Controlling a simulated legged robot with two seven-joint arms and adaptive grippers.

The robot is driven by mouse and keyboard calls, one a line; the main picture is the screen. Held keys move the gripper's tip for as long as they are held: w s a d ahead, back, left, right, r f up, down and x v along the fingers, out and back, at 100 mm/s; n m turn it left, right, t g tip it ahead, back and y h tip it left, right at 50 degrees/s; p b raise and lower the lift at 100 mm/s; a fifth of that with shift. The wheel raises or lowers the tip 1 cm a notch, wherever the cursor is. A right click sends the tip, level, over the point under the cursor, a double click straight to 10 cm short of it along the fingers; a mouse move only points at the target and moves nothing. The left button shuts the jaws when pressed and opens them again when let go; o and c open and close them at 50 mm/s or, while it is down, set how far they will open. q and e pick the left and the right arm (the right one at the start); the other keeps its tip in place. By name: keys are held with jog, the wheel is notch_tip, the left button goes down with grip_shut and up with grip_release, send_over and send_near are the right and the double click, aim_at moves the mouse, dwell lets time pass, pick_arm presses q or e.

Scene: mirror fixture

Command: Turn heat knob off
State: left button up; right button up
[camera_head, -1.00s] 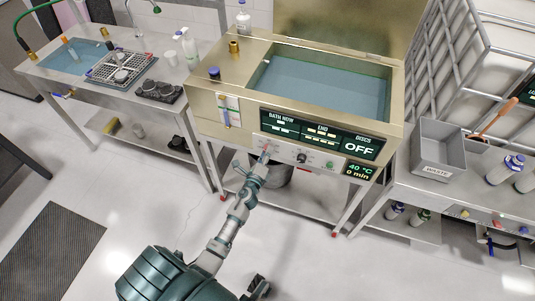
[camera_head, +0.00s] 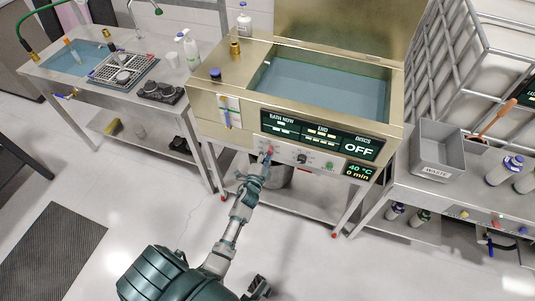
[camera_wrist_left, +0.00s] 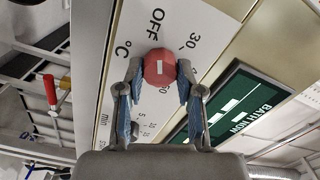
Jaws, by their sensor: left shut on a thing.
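The heat knob is a round red knob with a short white mark (camera_wrist_left: 160,67), on a white panel printed OFF, °C and numbers, in the left wrist view. Its white mark runs roughly up and down the picture, with the word OFF above the knob. My left gripper (camera_wrist_left: 160,82) is shut on the knob, one finger on each side. In the head view my left gripper (camera_head: 267,156) reaches the left end of the control strip (camera_head: 286,154) on the front of the brass bath (camera_head: 225,75), and largely hides the knob.
A dark knob (camera_head: 302,158) and a green button (camera_head: 329,165) sit right of the heat knob. A red-handled valve (camera_wrist_left: 50,90) shows in the wrist view. A grey waste bin (camera_head: 437,150) stands right.

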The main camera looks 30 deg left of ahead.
pick_arm(q)
jog(key=shift+s+a+n, duration=0.1)
jog(key=shift+a+n, duration=0.2)
jog(key=shift+n, duration=0.2)
pick_arm(e)
jog(key=shift+w+a+f, duration=0.1)
jog(key=shift+w+f, duration=0.2)
pick_arm(q)
jog(key=shift+f, duration=0.2)
pick_arm(e)
jog(key=shift+s+f, duration=0.1)
jog(key=shift+f, duration=0.1)
jog(key=shift+s, duration=0.1)
pick_arm(q)
jog(key=o, duration=0.9)
jog(key=shift+o, duration=1.2)
jog(key=shift+a, duration=0.1)
pick_arm(e)
jog(key=shift+s+a, duration=0.15)
jog(key=shift+a, duration=0.1)
jog(key=shift+r, duration=0.1)
